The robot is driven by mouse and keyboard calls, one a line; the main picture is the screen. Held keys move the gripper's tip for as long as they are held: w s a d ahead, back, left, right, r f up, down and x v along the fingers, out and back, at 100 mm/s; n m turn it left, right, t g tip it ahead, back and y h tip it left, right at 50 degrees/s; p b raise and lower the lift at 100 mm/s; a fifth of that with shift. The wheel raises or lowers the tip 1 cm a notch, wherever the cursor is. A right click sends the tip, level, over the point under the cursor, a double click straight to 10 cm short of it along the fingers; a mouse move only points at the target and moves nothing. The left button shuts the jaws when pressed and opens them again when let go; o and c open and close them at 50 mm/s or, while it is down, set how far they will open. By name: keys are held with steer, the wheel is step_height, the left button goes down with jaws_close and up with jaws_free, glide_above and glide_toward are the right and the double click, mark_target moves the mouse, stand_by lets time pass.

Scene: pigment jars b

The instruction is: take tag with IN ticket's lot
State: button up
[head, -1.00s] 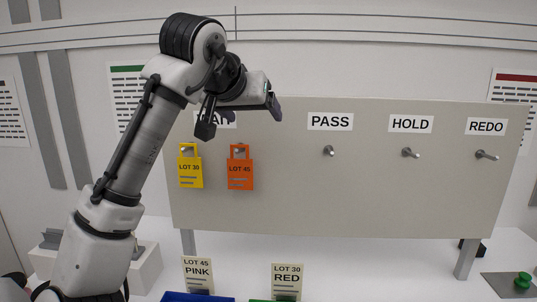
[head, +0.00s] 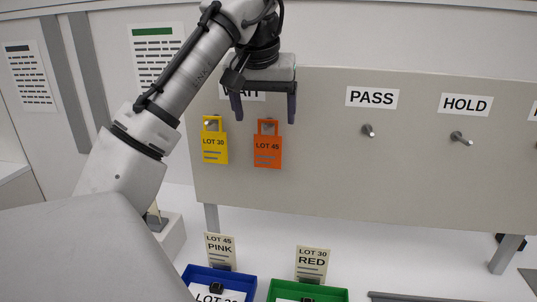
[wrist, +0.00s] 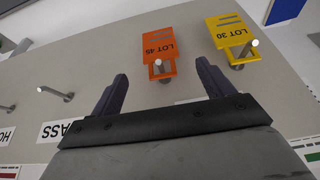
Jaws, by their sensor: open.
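A yellow tag reading LOT 30 (head: 214,146) and an orange tag reading LOT 45 (head: 267,152) hang on pegs on the grey board, below a partly hidden label. My gripper (head: 263,113) is open and empty, fingers pointing down in front of the board near the orange tag's top. In the wrist view, the orange tag (wrist: 158,44) and its peg lie just beyond and between the fingertips; the yellow tag (wrist: 232,32) is to the right. Below stand a LOT 45 PINK ticket (head: 220,246) and a LOT 30 RED ticket (head: 312,261). No IN marking is readable.
Empty pegs show under PASS (head: 368,130) and HOLD (head: 461,138). A blue tray (head: 250,285) and a green tray (head: 337,294) stand below the board, each holding a paper; the blue tray's paper partly reads LOT. The board between tags and trays is clear.

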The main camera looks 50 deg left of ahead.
mark_target(268, 143)
steer(key=b+x, duration=0.1)
steer(key=x, duration=0.2)
steer(key=shift+f, duration=0.1)
steer(key=b+x, duration=0.3)
steer(key=x, duration=0.1)
steer(key=shift+f, duration=0.4)
steer(key=shift+w+a+f, duration=0.1)
steer(key=shift+f, duration=0.15)
steer(key=shift+r, duration=0.1)
steer(key=c, duration=1)
steer(key=shift+c, duration=0.2)
steer(key=shift+r, duration=0.1)
